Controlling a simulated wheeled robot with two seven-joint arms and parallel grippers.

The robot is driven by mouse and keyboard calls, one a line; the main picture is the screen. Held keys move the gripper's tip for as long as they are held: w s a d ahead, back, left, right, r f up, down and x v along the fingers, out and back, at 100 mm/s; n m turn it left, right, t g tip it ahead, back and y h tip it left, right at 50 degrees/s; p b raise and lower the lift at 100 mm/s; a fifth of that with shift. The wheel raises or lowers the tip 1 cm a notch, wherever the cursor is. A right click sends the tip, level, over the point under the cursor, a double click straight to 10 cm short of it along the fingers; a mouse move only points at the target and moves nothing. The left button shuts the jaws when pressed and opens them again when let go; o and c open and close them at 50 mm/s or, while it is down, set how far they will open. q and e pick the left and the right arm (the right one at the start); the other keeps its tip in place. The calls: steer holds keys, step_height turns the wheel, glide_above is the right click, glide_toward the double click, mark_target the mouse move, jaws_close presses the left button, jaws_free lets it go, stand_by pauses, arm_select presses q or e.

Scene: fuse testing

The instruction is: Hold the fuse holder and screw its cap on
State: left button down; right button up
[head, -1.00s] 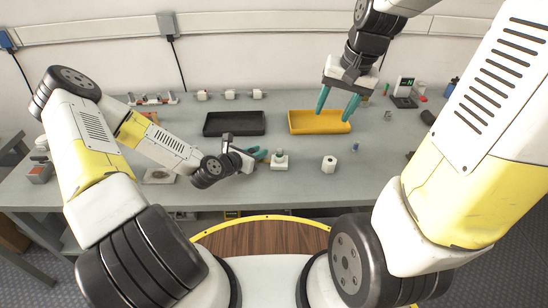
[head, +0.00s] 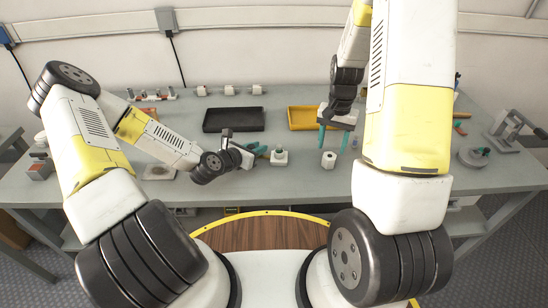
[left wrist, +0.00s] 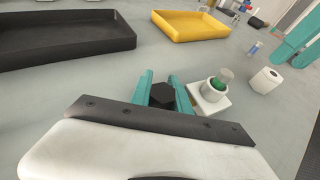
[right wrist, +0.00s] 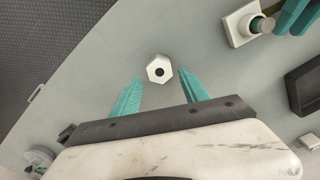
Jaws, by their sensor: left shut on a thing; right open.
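My left gripper (head: 256,150) is low over the table. Its teal fingers (left wrist: 162,86) are shut on a black hexagonal piece (left wrist: 162,96); I cannot tell whether this is the fuse holder. Just beside it stands a white square base (head: 279,160) with a green part and a pale round top, also in the left wrist view (left wrist: 204,104) and right wrist view (right wrist: 238,27). A white hexagonal piece with a dark hole, cap-like (head: 329,160), stands alone on the table. My right gripper (right wrist: 156,92) is open and empty, with the hexagonal piece (right wrist: 153,64) just beyond and between its fingertips.
A black tray (head: 233,129) and a yellow tray (head: 303,110) lie behind. A small blue-topped item (left wrist: 255,49) stands beyond the hexagonal piece. A lever device (head: 512,130) is at the far right.

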mark_target(330, 156)
steer(key=shift+f, duration=1.9)
jaws_close()
steer(key=shift+r, duration=2.5)
